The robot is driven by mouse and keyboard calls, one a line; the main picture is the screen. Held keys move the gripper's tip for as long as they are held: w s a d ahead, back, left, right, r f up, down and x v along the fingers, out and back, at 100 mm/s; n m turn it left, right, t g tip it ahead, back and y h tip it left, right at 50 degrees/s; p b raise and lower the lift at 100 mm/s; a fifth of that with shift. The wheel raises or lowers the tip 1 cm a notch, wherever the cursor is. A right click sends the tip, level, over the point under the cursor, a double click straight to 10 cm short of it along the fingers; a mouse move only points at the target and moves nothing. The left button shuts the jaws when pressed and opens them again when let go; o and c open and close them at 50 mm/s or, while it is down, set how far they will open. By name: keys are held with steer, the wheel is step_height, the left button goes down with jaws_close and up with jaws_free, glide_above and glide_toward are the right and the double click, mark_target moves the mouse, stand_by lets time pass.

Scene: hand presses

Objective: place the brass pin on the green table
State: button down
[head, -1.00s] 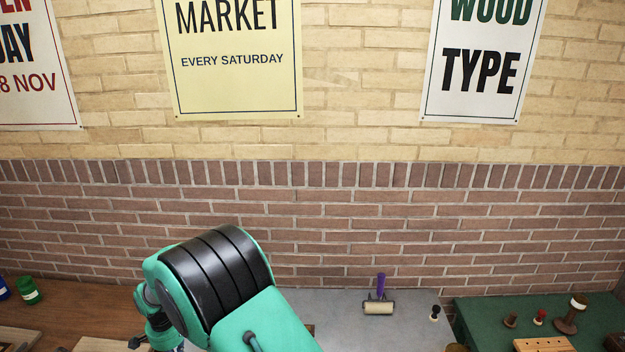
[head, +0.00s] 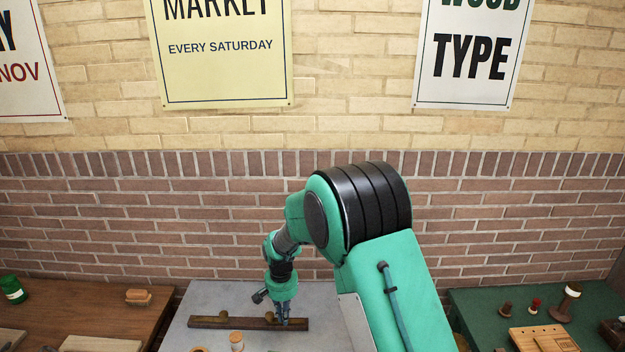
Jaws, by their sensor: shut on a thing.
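My gripper (head: 283,318) points down at the grey table (head: 215,299), in front of or over a dark wooden bar with round brass-coloured knobs. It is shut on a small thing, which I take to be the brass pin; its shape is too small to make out. I cannot tell whether it touches the bar. The green table (head: 478,301) is at the right, apart from my gripper, with my arm between them in the picture.
The dark bar (head: 228,323) lies on the grey table near a pale wooden piece (head: 237,341). The green table holds a wooden block (head: 543,338), a red-topped stamp (head: 535,305) and other handled tools. Its back left part is bare. A brown table (head: 90,309) is at the left.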

steer(key=d+n+b, duration=0.1)
steer(key=d+b, duration=0.2)
steer(key=d, duration=2.7)
steer(key=shift+s+d+f+n+b, duration=0.3)
steer(key=shift+s, duration=0.15)
steer(key=s+d+f, duration=0.1)
steer(key=s+d, duration=0.1)
steer(key=s, duration=0.3)
steer(key=s+d+f+m+b, duration=0.1)
steer(key=s+d, duration=0.2)
steer(key=s, duration=0.2)
steer(key=s+d+f+m+b, duration=0.1)
steer(key=s+d+f, duration=0.1)
steer(key=s, duration=0.3)
steer(key=shift+d, duration=0.15)
steer(key=shift+s+d+f, duration=0.15)
steer(key=shift+s+d, duration=0.05)
steer(key=shift+s, duration=0.45)
steer(key=w+b, duration=0.1)
steer(key=w, duration=0.4)
steer(key=w+d+f+b, duration=0.1)
steer(key=w, duration=0.4)
steer(key=w+d, duration=0.1)
steer(key=w, duration=0.5)
steer(key=shift+d+f+b, duration=0.1)
steer(key=shift+f+b, duration=0.15)
steer(key=shift+b, duration=0.15)
